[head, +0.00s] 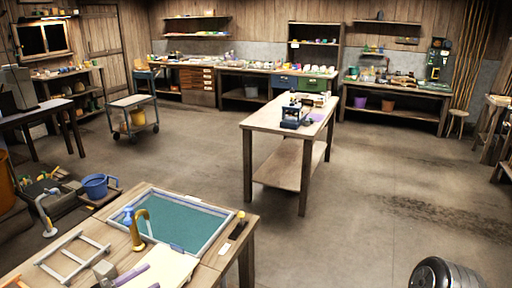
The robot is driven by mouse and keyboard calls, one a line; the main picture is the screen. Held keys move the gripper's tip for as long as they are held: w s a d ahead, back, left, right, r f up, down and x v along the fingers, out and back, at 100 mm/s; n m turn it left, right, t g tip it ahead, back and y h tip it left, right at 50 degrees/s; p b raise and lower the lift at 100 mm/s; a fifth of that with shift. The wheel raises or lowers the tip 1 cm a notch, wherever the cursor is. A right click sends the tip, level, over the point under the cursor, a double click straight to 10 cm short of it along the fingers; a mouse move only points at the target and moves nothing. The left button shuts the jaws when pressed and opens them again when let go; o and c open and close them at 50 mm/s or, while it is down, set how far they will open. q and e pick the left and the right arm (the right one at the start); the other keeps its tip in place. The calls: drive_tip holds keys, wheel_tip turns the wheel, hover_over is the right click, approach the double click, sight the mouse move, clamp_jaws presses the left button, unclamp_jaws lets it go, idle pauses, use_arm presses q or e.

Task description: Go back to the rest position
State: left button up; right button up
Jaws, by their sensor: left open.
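My right gripper is not in view. A vat (182,224) with a grey rim and teal water is set in the near table. A yellow-brown curved tap (142,228) and a blue piece stand at its left side.
A wooden table (272,118) with a blue device stands mid-room. A trolley (133,103) and a blue bucket (96,186) are to the left. A dark drum-like shape (446,273) is at the bottom right. Benches line the back wall. The floor (345,215) right of the near table is clear.

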use_arm(q)
drive_tip(key=w+d+f+y, duration=0.2)
drive_tip(key=d+f, duration=0.3)
drive_tip(key=d, duration=0.1)
drive_tip(key=w+d+f+y, duration=0.2)
drive_tip(key=d+f+y, duration=0.15)
drive_tip(key=d, duration=0.25)
drive_tip(key=s+d+f+m+g+y, duration=0.1)
drive_tip(key=s+d+f+m+g, duration=0.3)
drive_tip(key=s+d+f, duration=0.5)
drive_tip(key=s+d+f+m+g+y, duration=0.1)
drive_tip(key=s+f+m+g, duration=0.2)
drive_tip(key=s, duration=0.8)
drive_tip(key=s+d+f+m+g+y, duration=0.1)
drive_tip(key=s+f+m+g, duration=0.3)
drive_tip(key=s, duration=0.7)
wheel_tip(320, 180, down, 3)
drive_tip(key=shift+s+d+f+g+y, duration=0.25)
drive_tip(key=shift+g+y, duration=0.4)
drive_tip(key=shift+g, duration=0.35)
